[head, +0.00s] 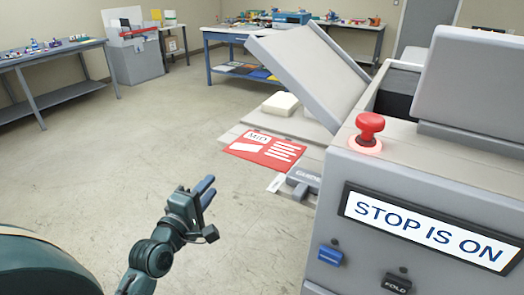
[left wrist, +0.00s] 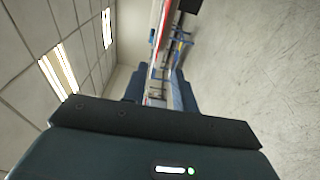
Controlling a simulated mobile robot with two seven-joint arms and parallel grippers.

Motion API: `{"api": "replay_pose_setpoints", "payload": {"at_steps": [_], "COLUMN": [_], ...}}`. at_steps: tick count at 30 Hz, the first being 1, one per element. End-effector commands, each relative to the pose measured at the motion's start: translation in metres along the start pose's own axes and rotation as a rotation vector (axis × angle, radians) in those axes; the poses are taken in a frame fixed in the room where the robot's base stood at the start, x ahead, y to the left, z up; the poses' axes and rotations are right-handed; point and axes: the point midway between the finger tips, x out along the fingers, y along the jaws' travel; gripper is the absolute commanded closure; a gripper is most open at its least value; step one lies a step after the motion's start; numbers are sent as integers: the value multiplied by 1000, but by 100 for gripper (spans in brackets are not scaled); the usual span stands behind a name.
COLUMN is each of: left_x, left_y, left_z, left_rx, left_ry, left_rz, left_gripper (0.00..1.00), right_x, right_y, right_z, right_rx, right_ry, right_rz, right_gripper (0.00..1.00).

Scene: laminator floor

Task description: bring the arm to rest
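My left arm comes in at the bottom of the head view, and its gripper (head: 207,190) hangs in free air over the floor, left of the grey laminator (head: 420,190). In the left wrist view the two dark blue fingers of the left gripper (left wrist: 160,82) stand apart with nothing between them, so it is open and empty. It touches nothing that I can see. My right gripper is not in view.
The laminator bears a red stop knob (head: 370,123) with a lit ring and a sign (head: 425,228) reading "STOP IS ON". A red printed sheet (head: 264,148) lies on its feed table. Workbenches (head: 50,62) line the back. The floor (head: 90,150) at left is clear.

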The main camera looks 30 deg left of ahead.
Motion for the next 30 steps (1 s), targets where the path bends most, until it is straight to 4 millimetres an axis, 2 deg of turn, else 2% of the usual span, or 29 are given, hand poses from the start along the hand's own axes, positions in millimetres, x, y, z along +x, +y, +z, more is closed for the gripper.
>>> {"api": "replay_pose_setpoints", "payload": {"at_steps": [5, 8, 10, 15, 18, 21, 25, 30], "left_x": [-1, -6, -16, -65, -101, -132, -155, -161], "left_y": [-3, -20, -41, -105, -135, -154, -167, -171], "left_z": [3, 20, 41, 108, 143, 167, 185, 189], "left_rx": [23, 155, 329, 879, 1168, 1384, 1538, 1579], "left_ry": [-6, -42, -99, -342, -505, -639, -739, -764], "left_rz": [-11, -65, -125, -246, -257, -235, -200, -187], "left_gripper": [72, 72, 72, 72, 72, 72, 72, 72], "right_x": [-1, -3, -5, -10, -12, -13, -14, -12], "right_y": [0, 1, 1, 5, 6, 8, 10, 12], "right_z": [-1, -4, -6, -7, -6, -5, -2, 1], "right_rx": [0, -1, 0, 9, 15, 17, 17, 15], "right_ry": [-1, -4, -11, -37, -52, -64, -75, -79], "right_rz": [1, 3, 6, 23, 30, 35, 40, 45], "right_gripper": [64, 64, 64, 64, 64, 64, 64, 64]}}
